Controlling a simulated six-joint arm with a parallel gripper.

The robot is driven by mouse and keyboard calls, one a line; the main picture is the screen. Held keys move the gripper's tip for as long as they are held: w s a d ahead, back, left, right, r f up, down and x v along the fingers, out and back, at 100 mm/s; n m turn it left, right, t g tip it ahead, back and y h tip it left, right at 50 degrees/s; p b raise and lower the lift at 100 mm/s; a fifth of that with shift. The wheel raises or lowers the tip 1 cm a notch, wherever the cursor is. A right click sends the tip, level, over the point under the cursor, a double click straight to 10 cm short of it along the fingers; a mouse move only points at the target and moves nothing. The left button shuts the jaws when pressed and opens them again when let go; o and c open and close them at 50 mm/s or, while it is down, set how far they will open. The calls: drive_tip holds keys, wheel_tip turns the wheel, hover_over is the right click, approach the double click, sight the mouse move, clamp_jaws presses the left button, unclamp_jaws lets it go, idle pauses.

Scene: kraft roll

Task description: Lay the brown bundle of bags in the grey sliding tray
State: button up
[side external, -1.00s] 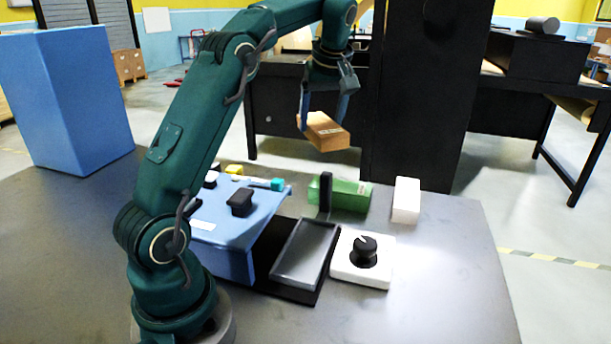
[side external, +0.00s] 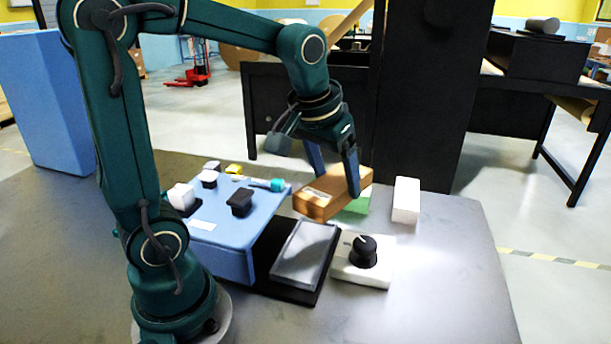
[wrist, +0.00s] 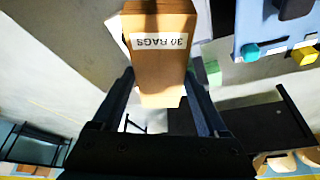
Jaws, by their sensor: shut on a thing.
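My gripper (side external: 337,178) is shut on the brown bundle of bags (side external: 322,203), a block shape with a white label. In the wrist view the bundle (wrist: 160,75) sits between my two fingers (wrist: 160,88), and its label shows upside down. The grey sliding tray (side external: 306,254) lies on a black base on the table, between the blue console and a white knob box. The bundle is held in the air beyond the tray's far end in the side view, apart from it. The tray looks empty.
The blue console (side external: 235,225) with several controls stands left of the tray. The white box with a black knob (side external: 363,250) is close on its right. A white block (side external: 406,200) stands farther right. The table's right side is clear.

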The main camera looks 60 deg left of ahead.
drive_tip(key=shift+s+a+f+n+g+y, duration=0.2)
drive_tip(key=shift+s+a+f+n, duration=0.45)
drive_tip(key=shift+f, duration=1.4)
drive_tip(key=shift+s+a+f+n+g+y, duration=0.1)
drive_tip(key=shift+s+a+f+n+y, duration=0.35)
drive_tip(key=shift+f, duration=1.6)
drive_tip(key=shift+s+a+f+n+g+y, duration=0.1)
drive_tip(key=shift+s+a+f+n, duration=0.65)
drive_tip(key=shift+f, duration=1.3)
drive_tip(key=shift+w+f+n, duration=0.1)
drive_tip(key=shift+w+n, duration=0.1)
drive_tip(key=shift+n, duration=0.05)
drive_tip(key=o, duration=1.5)
